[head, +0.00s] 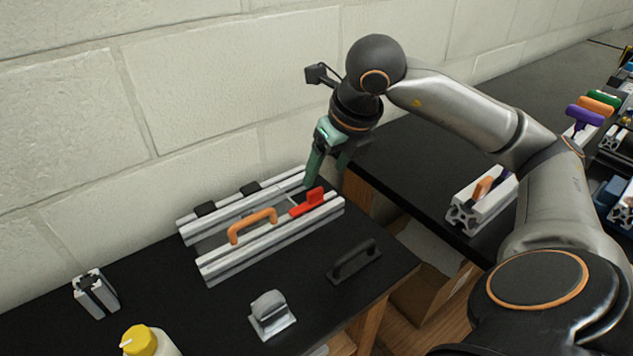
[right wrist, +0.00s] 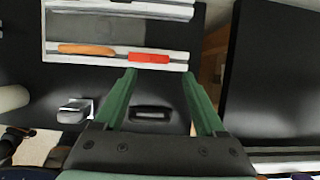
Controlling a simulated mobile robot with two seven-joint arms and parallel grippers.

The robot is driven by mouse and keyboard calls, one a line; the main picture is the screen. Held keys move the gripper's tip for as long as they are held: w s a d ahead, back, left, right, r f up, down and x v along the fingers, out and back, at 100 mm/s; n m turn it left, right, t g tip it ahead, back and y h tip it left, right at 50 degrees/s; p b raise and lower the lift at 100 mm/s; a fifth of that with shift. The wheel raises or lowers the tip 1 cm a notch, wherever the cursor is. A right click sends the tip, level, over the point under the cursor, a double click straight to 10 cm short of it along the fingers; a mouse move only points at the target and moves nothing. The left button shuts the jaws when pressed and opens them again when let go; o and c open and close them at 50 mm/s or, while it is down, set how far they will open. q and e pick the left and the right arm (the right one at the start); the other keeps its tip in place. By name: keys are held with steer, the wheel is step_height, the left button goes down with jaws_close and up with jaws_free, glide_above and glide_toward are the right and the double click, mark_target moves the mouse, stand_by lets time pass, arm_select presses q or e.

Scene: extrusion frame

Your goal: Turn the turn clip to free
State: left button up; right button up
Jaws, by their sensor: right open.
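The turn clip, a red piece (head: 308,202), sits on the near rail of the aluminium extrusion frame (head: 225,268), at its right end. It also shows in the right wrist view (right wrist: 148,57), lying along the rail just beyond the fingertips. My right gripper (head: 318,178) is above the right end of the frame, pointing down. In the right wrist view its two green fingers (right wrist: 158,74) are spread apart with nothing between them. From these views I cannot tell the exact height gap to the clip. My left gripper is in neither view.
An orange handle (head: 253,225) stands on the frame left of the clip. A black handle (head: 354,262), a grey metal piece (head: 271,314), a short profile (head: 96,293) and a yellow-capped bottle (head: 140,340) are around it. A wall runs behind; another table is at right.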

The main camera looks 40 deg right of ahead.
mark_target(316, 191)
steer(key=x, duration=0.7)
steer(key=shift+w+a+f+b, duration=0.1)
steer(key=shift+f+b, duration=0.05)
steer(key=shift+b, duration=0.15)
jaws_close()
